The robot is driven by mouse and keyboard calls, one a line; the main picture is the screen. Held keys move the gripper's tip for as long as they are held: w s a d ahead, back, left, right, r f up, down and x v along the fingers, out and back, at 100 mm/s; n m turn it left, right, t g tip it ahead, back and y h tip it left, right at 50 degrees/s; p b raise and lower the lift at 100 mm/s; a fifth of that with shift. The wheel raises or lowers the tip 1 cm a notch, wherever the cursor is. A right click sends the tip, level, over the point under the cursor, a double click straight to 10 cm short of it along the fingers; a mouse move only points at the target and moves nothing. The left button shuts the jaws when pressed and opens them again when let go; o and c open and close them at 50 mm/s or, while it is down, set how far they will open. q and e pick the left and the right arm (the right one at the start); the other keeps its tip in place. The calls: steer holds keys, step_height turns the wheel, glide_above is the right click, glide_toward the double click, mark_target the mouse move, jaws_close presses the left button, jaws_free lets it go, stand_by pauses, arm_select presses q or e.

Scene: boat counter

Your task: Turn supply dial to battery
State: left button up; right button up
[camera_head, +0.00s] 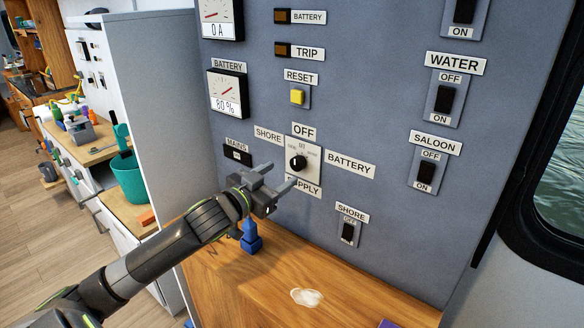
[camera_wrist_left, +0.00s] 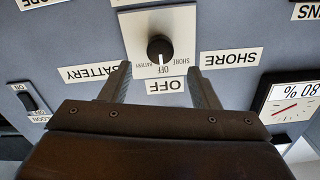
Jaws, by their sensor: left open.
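The supply dial (camera_head: 297,162) is a round black knob on a white plate on the grey panel. It also shows in the left wrist view (camera_wrist_left: 160,48), where the picture is turned over and its white mark points to OFF. Labels SHORE (camera_head: 268,135), OFF (camera_head: 304,131) and BATTERY (camera_head: 350,164) surround the plate. My left gripper (camera_head: 281,175) is open and empty, in front of the panel just below and left of the knob. In the wrist view its fingers (camera_wrist_left: 160,75) lie either side of the plate's OFF edge, with the knob beyond their tips.
A wooden counter (camera_head: 350,305) runs below the panel, with a blue object (camera_head: 250,238) beneath my gripper and a pale patch (camera_head: 307,297). The SHORE switch (camera_head: 348,231) is below right of the dial; the MAINS switch (camera_head: 237,155) is left. The yellow RESET button (camera_head: 297,97) is above.

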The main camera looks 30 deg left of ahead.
mark_target(295, 165)
arm_select(q)
steer(key=shift+w+d+p, duration=0.15)
steer(key=shift+w+p, duration=0.05)
steer(key=shift+w, duration=1.3)
steer(key=shift+w+d+p, duration=0.1)
steer(key=shift+w+p, duration=0.1)
steer(key=shift+w, duration=1.3)
steer(key=shift+c, duration=0.4)
steer(key=c, duration=0.9)
